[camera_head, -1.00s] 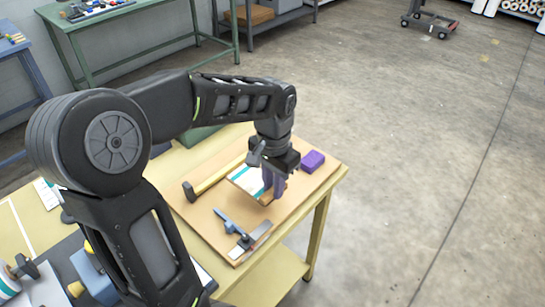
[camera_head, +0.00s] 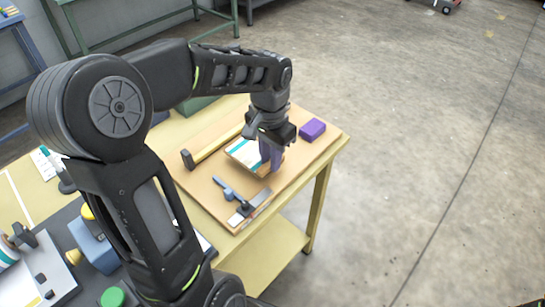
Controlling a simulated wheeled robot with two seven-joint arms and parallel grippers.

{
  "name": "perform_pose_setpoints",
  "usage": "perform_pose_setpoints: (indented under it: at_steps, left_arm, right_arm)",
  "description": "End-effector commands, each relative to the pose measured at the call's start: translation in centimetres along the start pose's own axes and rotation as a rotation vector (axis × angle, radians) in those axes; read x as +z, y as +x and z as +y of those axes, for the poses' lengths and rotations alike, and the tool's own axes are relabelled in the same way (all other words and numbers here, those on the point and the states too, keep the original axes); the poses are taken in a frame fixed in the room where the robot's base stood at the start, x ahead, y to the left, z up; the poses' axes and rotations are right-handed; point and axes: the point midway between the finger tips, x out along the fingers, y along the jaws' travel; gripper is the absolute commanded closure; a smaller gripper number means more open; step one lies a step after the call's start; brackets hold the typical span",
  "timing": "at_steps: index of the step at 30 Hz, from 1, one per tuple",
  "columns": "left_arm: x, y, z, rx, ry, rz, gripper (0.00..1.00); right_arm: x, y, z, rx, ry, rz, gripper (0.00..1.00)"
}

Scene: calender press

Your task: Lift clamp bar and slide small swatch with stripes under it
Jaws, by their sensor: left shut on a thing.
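The small striped swatch (camera_head: 241,151), white with a teal stripe and a brown edge, is on the brown board (camera_head: 205,189) on the near table. My left gripper (camera_head: 271,163) points down at its right end and is shut on it, though the fingers and wrist hide the contact. I cannot tell whether the swatch lies flat or is slightly raised. A yellow bar with a dark end (camera_head: 215,146) lies on the board just left of the swatch; I cannot tell whether it is the clamp bar. My right gripper is out of view.
A purple block (camera_head: 312,129) sits at the board's right corner. A blue-handled tool (camera_head: 229,190) and a flat metal piece (camera_head: 250,207) lie near the front edge. Equipment with a green knob (camera_head: 112,297) stands at lower left. The floor right of the table is clear.

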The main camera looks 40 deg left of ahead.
Motion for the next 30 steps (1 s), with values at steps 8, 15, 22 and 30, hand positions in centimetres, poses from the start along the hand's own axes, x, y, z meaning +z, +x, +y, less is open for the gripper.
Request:
perform_pose_setpoints:
  at_steps: [8,15,22,30]
  left_arm:
    - [0.00,1.36,-0.42,0.000,0.001,0.000,1.00]
    - [0.00,1.34,-0.44,0.000,0.001,0.000,1.00]
    - [0.00,1.34,-0.43,0.000,0.001,0.000,1.00]
    - [-0.03,0.51,-0.43,0.000,0.001,0.001,1.00]
  right_arm:
    - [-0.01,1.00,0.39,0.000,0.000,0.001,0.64]
    - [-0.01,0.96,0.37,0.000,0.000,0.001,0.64]
    - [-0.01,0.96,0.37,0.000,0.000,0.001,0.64]
    - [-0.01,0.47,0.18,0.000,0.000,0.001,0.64]
